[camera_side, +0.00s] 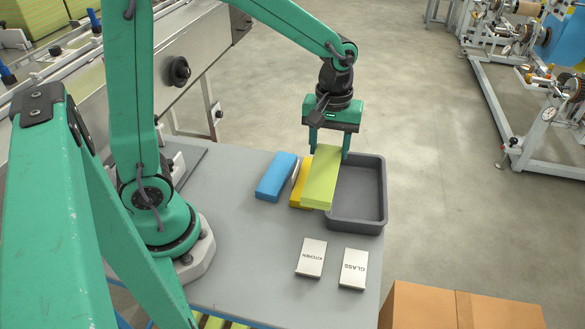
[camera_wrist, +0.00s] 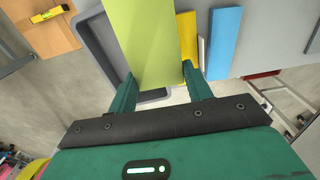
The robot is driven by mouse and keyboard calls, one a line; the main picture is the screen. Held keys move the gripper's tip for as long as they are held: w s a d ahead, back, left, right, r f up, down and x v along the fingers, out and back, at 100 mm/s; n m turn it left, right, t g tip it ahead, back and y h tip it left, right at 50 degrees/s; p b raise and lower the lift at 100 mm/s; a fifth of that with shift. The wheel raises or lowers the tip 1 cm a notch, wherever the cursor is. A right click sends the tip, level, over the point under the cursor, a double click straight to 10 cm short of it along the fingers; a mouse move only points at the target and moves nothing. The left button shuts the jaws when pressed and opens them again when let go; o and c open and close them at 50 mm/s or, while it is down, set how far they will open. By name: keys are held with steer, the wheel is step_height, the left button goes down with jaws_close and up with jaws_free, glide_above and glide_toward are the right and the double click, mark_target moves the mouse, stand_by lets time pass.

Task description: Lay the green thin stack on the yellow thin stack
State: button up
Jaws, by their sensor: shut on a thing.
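The green thin stack (camera_side: 322,178) is a flat lime-green block held in my gripper (camera_side: 329,152), whose two fingers are shut on its sides. It also fills the upper middle of the wrist view (camera_wrist: 143,40). The yellow thin stack (camera_side: 297,198) lies on the grey table just left of the green stack in the side view and is partly hidden by it. In the wrist view the yellow stack (camera_wrist: 187,48) shows as a strip right of the green one. My gripper (camera_wrist: 160,90) shows both fingers. The green stack appears raised and overlaps the tray's edge in view.
A blue stack (camera_side: 276,177) lies left of the yellow one, with a thin white edge between them. A dark grey tray (camera_side: 371,222) stands on the right. Two pale blocks marked KITCHEN (camera_side: 311,258) and GLASS (camera_side: 353,268) lie in front. The table's (camera_side: 240,230) left middle is clear.

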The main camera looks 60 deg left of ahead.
steer(key=w+a+f, duration=0.1)
steer(key=a+f, duration=0.1)
steer(key=a, duration=0.1)
steer(key=w+a+f, duration=0.1)
steer(key=a+f, duration=0.1)
steer(key=a, duration=0.2)
steer(key=w+a+f, duration=0.2)
steer(key=a+f, duration=0.1)
steer(key=a, duration=0.1)
steer(key=shift+f, duration=2)
steer(key=shift+f, duration=0.15)
steer(key=o, duration=0.9)
steer(key=shift+o, duration=0.2)
step_height(320, 180, up, 12)
steer(key=shift+r, duration=0.2)
